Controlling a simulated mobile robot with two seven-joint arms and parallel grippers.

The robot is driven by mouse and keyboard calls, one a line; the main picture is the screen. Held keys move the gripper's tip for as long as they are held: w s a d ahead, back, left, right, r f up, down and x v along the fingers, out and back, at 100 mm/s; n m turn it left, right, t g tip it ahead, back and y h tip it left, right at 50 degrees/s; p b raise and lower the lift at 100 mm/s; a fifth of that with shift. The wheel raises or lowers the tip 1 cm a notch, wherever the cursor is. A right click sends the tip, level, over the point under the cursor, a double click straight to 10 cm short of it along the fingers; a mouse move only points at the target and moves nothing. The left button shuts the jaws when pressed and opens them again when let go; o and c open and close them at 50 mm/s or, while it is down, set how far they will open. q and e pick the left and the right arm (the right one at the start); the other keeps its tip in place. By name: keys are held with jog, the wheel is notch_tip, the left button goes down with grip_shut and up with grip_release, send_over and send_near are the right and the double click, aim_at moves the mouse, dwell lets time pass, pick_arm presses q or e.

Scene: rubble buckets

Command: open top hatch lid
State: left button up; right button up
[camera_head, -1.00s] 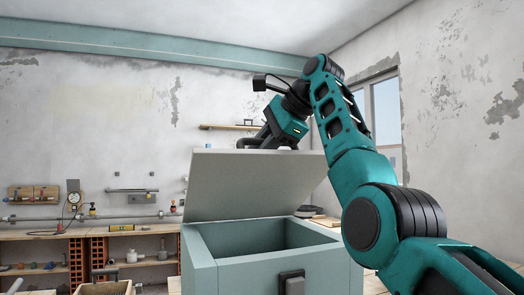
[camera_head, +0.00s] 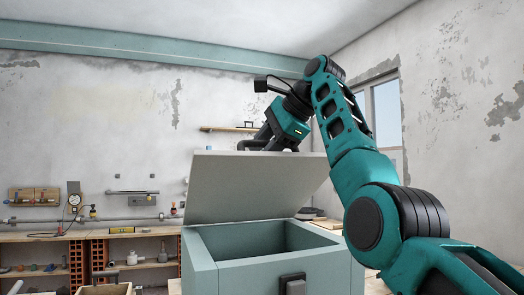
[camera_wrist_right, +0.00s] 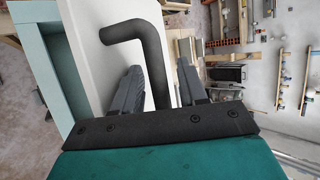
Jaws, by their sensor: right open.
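The grey hatch lid (camera_head: 255,190) stands raised and tilted back on the pale teal box (camera_head: 325,272), whose opening shows below it. My right gripper (camera_head: 272,143) is behind the lid's top edge, and its fingers are largely hidden in the head view. In the right wrist view, my right gripper (camera_wrist_right: 160,85) is open, with a bent dark handle (camera_wrist_right: 135,30) passing between its two fingers. The lid (camera_wrist_right: 90,50) is a pale panel on the left there. Whether a finger touches the handle I cannot tell. My left gripper is not in view.
A dark latch (camera_head: 292,285) is on the box front. A workbench (camera_head: 130,233) with tools and brick stacks runs along the back wall on the left. A small wall shelf (camera_head: 228,129) is behind the lid.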

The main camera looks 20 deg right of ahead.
jog(key=v, duration=1.2)
jog(key=shift+s+d+r, duration=0.2)
jog(key=shift+s+r, duration=0.05)
jog(key=shift+c, duration=0.2)
